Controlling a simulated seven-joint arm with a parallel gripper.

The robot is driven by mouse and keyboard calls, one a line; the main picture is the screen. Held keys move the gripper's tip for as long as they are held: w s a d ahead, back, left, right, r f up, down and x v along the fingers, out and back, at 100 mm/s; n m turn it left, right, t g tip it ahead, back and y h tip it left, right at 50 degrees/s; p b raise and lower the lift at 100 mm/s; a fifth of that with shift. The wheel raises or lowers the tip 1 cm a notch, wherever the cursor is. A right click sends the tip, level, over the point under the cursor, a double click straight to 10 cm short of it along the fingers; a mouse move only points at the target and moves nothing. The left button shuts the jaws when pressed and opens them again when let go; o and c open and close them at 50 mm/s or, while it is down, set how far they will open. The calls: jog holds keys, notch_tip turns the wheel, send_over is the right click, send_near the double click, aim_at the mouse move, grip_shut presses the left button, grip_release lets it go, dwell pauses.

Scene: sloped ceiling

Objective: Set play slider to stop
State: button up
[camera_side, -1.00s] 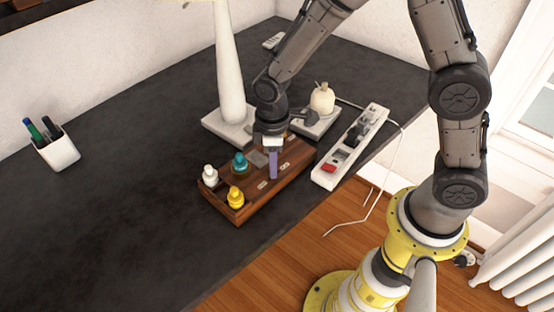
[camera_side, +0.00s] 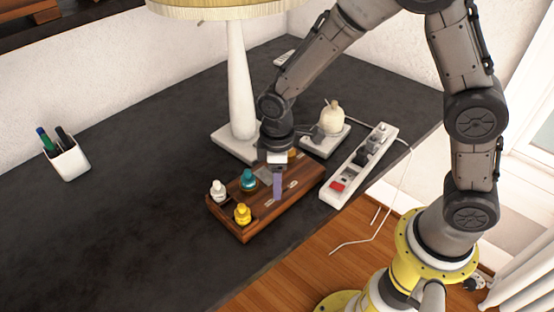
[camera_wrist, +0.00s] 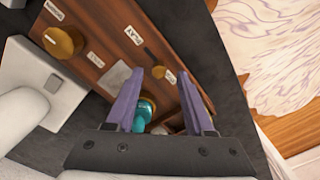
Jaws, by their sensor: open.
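A wooden control box (camera_side: 290,195) sits on the dark desk; its top also shows in the wrist view (camera_wrist: 97,42). A small brass slider knob (camera_wrist: 158,72) shows at the lower end of a dark slot (camera_wrist: 150,54), between two small white labels (camera_wrist: 132,35) (camera_wrist: 170,76); their print is too small to read surely. My gripper (camera_side: 277,196) is open over the box, pointing down. The knob is hidden in the side view.
White, teal and yellow bottles (camera_side: 218,190) (camera_side: 248,179) (camera_side: 242,213) stand at the box's left end. A larger brass knob (camera_wrist: 62,41) is on the box. A lamp (camera_side: 238,90) stands behind, a power strip (camera_side: 359,165) to the right.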

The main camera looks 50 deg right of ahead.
notch_tip(320, 180, up, 13)
jog(key=shift+f, duration=0.15)
dwell(0.4)
jog(key=s+d+r+m+t, duration=0.3)
jog(key=s+d+r+t, duration=0.1)
jog(key=s+d+r, duration=0.5)
jog(key=s+d+f+m+t, duration=0.1)
jog(key=s+d+f+m, duration=0.1)
jog(key=s+m, duration=0.3)
jog(key=s, duration=0.4)
jog(key=shift+s+d+t, duration=0.15)
jog(key=shift+d+t, duration=0.1)
jog(key=shift+t, duration=0.05)
